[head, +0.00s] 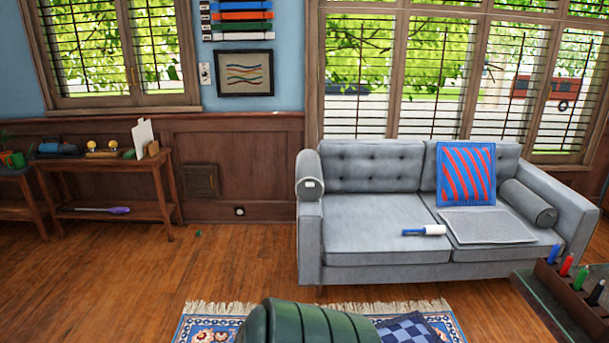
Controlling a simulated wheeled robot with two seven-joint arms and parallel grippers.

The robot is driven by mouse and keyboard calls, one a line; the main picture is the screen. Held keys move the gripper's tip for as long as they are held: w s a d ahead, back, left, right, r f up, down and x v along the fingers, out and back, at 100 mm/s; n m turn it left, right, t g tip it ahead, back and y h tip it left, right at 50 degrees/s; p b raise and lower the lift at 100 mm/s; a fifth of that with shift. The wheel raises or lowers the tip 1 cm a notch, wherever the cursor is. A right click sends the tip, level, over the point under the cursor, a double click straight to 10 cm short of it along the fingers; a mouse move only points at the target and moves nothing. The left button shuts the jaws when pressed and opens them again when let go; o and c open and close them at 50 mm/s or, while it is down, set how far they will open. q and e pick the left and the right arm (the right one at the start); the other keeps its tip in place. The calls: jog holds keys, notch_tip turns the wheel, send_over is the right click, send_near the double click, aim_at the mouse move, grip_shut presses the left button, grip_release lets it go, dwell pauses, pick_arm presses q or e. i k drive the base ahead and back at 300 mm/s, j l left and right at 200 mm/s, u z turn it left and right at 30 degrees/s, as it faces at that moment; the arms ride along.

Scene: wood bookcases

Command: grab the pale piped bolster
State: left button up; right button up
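Two grey bolsters are on the grey sofa (370,249). One bolster (309,168) lies along the top of the left armrest, its round end facing me with a small white patch on it. The other bolster (528,203) lies on the seat against the right armrest, with dark piping around its near end. I cannot tell for sure which is the pale piped one. Neither of my grippers is in view.
A blue and red cushion (466,174), a grey mat (487,226) and a lint roller (425,231) are on the sofa. A green ribbed object (310,322) and rug (205,325) are in front. A side table with colored items (575,290) is right.

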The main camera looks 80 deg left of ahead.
aim_at(310, 185)
jog(key=u, duration=2.75)
jog(key=i+j+z, duration=0.35)
jog(key=i, duration=0.7)
jog(key=i+j+z, duration=0.35)
jog(key=i+j, duration=0.5)
jog(key=i+j+z, duration=0.35)
jog(key=i+j, duration=0.65)
